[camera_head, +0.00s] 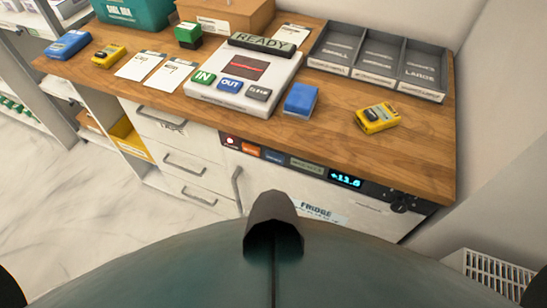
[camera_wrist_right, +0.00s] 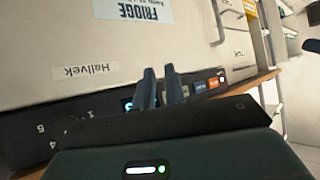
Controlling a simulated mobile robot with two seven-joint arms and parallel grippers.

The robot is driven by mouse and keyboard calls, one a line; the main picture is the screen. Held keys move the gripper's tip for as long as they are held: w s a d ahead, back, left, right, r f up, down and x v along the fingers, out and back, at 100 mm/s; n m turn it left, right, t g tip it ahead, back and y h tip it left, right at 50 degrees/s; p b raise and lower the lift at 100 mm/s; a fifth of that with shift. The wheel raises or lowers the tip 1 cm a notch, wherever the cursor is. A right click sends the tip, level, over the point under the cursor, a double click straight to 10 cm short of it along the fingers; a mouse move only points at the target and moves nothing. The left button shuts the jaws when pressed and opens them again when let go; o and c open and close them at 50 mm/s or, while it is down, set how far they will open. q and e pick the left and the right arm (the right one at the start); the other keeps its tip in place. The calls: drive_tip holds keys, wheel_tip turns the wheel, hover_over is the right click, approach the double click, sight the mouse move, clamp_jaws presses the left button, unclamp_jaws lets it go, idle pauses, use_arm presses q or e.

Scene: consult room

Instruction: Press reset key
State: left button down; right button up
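The fridge's control strip (camera_head: 290,163) runs below the counter's front edge. It carries a round red-and-white spot (camera_head: 230,141), an orange key (camera_head: 250,150), a dark blue key (camera_head: 273,157), a grey-green label (camera_head: 307,167) and a lit display (camera_head: 345,179) that seems to read +13.6. The key lettering is too small to read. In the right wrist view, the orange key (camera_wrist_right: 213,83) and blue key (camera_wrist_right: 200,87) show just right of my right gripper (camera_wrist_right: 160,70). Its fingers are close together, with a narrow empty gap, and partly cover the strip. My left gripper is out of view.
The wooden counter (camera_head: 430,165) holds a white panel (camera_head: 243,100) with IN and OUT keys, a grey three-part tray (camera_head: 376,61), a blue box (camera_head: 300,100) and yellow devices (camera_head: 377,118). A vent grille (camera_head: 495,275) stands lower right. White floor (camera_head: 80,200) is clear at left.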

drive_tip(key=shift+w, duration=0.1)
clamp_jaws()
drive_tip(key=shift+w+r, duration=0.1)
drive_tip(key=shift+w, duration=0.1)
drive_tip(key=shift+s, duration=0.3)
idle(0.4)
